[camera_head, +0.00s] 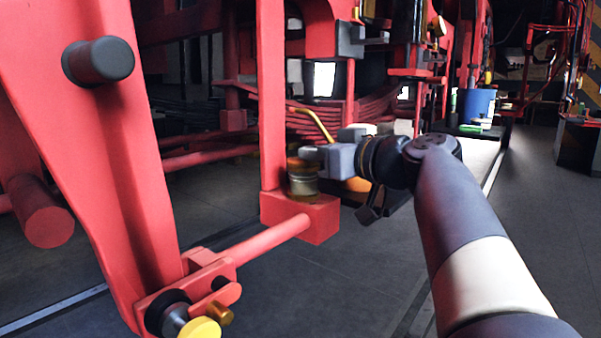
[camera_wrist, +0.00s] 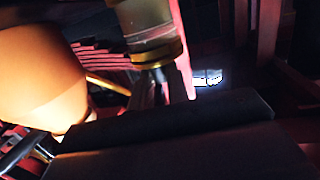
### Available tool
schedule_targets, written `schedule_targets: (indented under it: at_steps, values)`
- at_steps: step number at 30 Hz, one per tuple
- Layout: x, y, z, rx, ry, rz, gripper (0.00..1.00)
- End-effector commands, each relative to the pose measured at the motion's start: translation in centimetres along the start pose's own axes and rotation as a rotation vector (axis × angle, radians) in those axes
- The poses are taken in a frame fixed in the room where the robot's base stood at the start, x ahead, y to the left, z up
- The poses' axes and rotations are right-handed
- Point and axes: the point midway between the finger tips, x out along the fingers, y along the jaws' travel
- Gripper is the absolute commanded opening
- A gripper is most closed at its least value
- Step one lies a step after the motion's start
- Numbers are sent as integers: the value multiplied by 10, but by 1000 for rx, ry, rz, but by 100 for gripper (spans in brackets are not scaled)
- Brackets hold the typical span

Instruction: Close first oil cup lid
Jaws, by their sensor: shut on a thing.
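The first oil cup (camera_head: 303,186) is a small brass-coloured cylinder standing upright on a red block in the head view. Its orange-brown lid (camera_head: 299,163) is at the top. My gripper (camera_head: 309,155) reaches in from the right, its grey fingers at the lid's height and touching the cup's top. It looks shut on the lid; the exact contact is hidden. In the wrist view the brass cup (camera_wrist: 153,32) is at the top centre, cut off by the frame edge, with the dark fingers close below it. I cannot tell the lid's tilt.
A rounded orange body (camera_head: 358,184) is below my gripper, large at left in the wrist view (camera_wrist: 40,70). A curved yellow tube (camera_head: 315,122) is behind the fingers. A red post (camera_head: 271,95) rises beside the cup; a red rod (camera_head: 270,240) runs below. Open floor lies at right.

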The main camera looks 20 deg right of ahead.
Motion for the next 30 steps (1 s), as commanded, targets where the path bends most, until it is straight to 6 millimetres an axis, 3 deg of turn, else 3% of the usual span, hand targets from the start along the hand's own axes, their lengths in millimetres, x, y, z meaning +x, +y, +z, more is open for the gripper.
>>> schedule_targets:
  at_steps: [1,24,25,30]
  values:
    - [0,0,6,2,9,0,0]
    - [-1,0,5,10,52,-1,0]
    - [-1,0,5,10,52,-1,18]
    - [-1,0,4,10,53,-1,31]
